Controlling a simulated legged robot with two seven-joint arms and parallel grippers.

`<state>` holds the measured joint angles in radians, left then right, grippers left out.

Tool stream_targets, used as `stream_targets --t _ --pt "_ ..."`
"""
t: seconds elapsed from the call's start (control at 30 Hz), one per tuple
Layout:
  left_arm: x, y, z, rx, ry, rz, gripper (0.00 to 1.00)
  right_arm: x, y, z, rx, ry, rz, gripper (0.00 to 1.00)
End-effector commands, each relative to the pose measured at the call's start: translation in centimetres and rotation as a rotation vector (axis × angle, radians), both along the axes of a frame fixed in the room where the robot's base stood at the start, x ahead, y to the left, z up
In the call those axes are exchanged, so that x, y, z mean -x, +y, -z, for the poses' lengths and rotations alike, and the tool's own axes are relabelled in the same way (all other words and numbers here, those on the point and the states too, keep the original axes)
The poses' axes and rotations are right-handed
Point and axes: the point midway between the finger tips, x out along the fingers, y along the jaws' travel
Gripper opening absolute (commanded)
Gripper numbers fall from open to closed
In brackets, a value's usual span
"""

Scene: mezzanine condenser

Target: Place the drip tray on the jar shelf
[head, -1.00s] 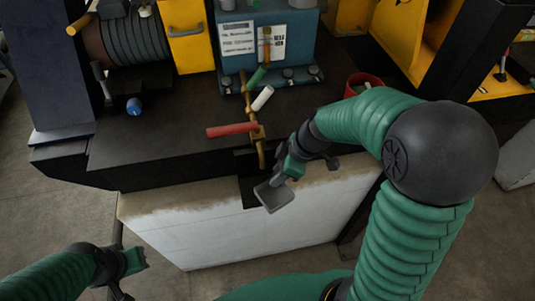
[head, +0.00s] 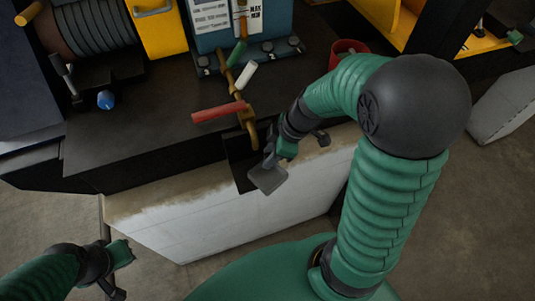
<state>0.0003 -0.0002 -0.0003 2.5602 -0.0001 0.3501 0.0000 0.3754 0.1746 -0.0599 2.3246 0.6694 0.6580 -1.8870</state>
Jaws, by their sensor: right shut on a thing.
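The dark drip tray (head: 240,175) is under the brass tap's spout, at the edge of the black counter. It stands out against the white wall face. My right gripper (head: 269,158) is shut on its right side; the grey plate at the hand partly hides the contact. My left gripper (head: 122,254) is at the lower left, away from the tray, and its jaw gap is not clear. I cannot tell which surface is the jar shelf; the yellow shelving (head: 400,20) at the upper right is cut off.
The brass tap (head: 247,118) with a red handle (head: 219,112) stands out from the blue tank (head: 222,40). A red pot (head: 347,50) is behind my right arm. A blue knob (head: 105,100) is at the left on the black counter (head: 150,125), whose middle is clear.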

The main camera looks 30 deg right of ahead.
Motion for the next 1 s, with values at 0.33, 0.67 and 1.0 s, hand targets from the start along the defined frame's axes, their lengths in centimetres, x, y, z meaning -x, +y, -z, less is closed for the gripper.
stream_targets --t 0.33,0.67,1.0 --pt "0.0 0.0 0.1 0.000 0.000 0.001 0.00 0.0 0.0 0.0 0.002 -0.001 0.002 0.41" --pt "0.0 0.0 0.0 0.000 0.000 0.000 0.00 -0.1 0.0 0.0 0.001 0.000 0.001 0.41" --pt "0.0 0.0 -0.5 0.000 0.000 0.001 0.00 1.1 -1.6 -5.4 0.004 -0.008 0.002 0.41"
